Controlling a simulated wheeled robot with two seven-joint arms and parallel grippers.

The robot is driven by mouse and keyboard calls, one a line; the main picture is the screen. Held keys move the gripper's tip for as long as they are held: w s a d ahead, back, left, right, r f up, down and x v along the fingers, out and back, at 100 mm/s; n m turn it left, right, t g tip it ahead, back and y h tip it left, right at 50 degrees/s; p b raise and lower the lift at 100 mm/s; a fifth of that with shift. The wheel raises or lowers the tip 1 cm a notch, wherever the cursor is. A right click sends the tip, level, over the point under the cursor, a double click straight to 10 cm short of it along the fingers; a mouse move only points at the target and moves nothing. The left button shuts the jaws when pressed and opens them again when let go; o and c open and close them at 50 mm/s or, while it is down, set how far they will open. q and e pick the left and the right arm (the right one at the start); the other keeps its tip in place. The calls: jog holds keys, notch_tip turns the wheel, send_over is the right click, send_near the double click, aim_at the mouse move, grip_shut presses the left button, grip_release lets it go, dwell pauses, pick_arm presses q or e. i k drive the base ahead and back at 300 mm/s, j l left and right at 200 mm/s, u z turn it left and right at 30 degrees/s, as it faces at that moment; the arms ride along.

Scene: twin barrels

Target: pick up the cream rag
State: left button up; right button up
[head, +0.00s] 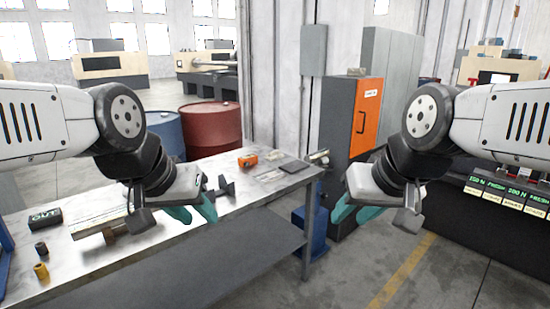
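I cannot make out a cream rag for certain. A pale flat patch (97,222) lies on the left part of the metal workbench (235,208), partly behind a rod-like tool, and I cannot tell whether it is cloth or paper. My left gripper (194,217) hangs over the bench, its teal fingers apart and nothing seen between them. My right gripper (354,215) hangs beyond the bench's right end over the floor, its teal fingers also apart and empty.
A blue barrel (166,132) and a red barrel (211,125) stand behind the bench. On it are an orange object (248,160), a dark flat plate (294,166), a black box (45,218) and a yellow cylinder (41,271). A grey cabinet (340,135) stands behind.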

aim_at(273, 156)
jog(key=u, duration=0.45)
jog(key=i+l+u, duration=0.65)
jog(key=l+u, duration=0.15)
jog(key=i+l, duration=0.2)
jog(key=l, duration=0.15)
jog(key=i+l+u, duration=0.1)
jog(key=l, duration=0.25)
jog(key=i+l, duration=0.2)
jog(key=l, duration=0.15)
jog(key=i+l, duration=0.2)
jog(key=l, duration=0.2)
jog(key=i+l+u, duration=0.1)
jog(key=l, duration=0.25)
jog(key=i+l, duration=0.2)
jog(key=l, duration=0.2)
